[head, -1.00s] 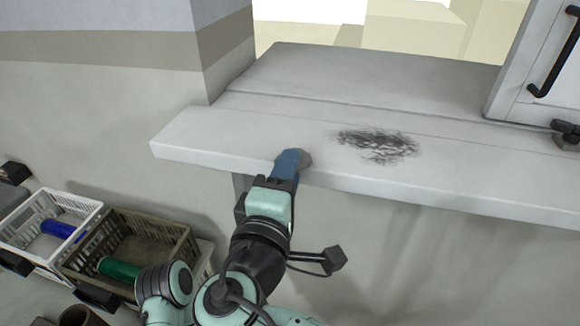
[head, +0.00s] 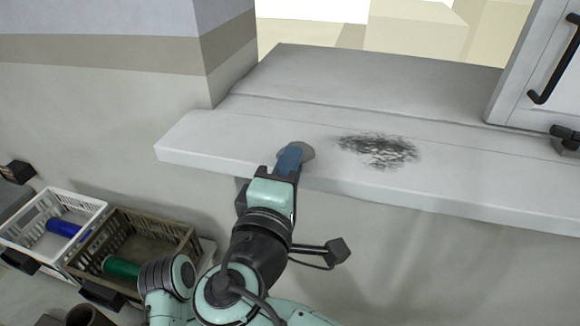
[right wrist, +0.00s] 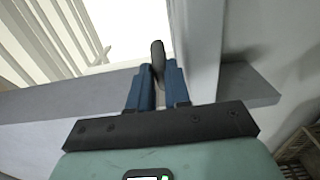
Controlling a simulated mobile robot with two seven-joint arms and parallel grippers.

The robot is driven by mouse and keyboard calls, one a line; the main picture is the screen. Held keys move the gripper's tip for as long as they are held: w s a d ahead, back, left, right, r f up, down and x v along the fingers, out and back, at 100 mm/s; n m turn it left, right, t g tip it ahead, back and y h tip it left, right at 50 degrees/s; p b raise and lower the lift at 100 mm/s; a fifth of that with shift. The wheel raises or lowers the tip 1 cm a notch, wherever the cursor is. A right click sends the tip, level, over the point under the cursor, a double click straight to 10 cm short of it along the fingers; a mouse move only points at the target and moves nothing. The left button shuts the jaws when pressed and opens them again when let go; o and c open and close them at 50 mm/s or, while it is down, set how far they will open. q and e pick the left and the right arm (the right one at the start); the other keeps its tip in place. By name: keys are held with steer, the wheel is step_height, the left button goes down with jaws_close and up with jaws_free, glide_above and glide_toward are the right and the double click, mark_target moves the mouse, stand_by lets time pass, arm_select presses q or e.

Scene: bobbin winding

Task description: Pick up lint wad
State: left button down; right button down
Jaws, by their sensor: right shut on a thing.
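The lint wad (head: 307,151) is a small grey lump at the tip of my right gripper (head: 292,156), over the front part of the pale window ledge (head: 220,135). The blue fingers hide part of it in the head view. In the right wrist view, the wad (right wrist: 157,55) is a dark grey, narrow shape between the two blue fingers of the right gripper (right wrist: 158,78), which is shut on it. I cannot tell whether the wad touches the ledge. My left gripper is not in view.
A dark, scribbled smudge (head: 380,150) lies on the ledge to the right. A white cabinet door with a black handle (head: 553,70) stands at the far right. A white crate (head: 22,234) and a brown crate (head: 175,232), each with a spool, are low at left.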

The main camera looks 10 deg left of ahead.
steer(key=s+r, duration=0.2)
steer(key=s, duration=0.5)
steer(key=s+r, duration=0.3)
steer(key=s, duration=0.4)
steer(key=shift+s+a+p, duration=0.15)
steer(key=shift+a+p, duration=0.1)
steer(key=shift+p, duration=0.1)
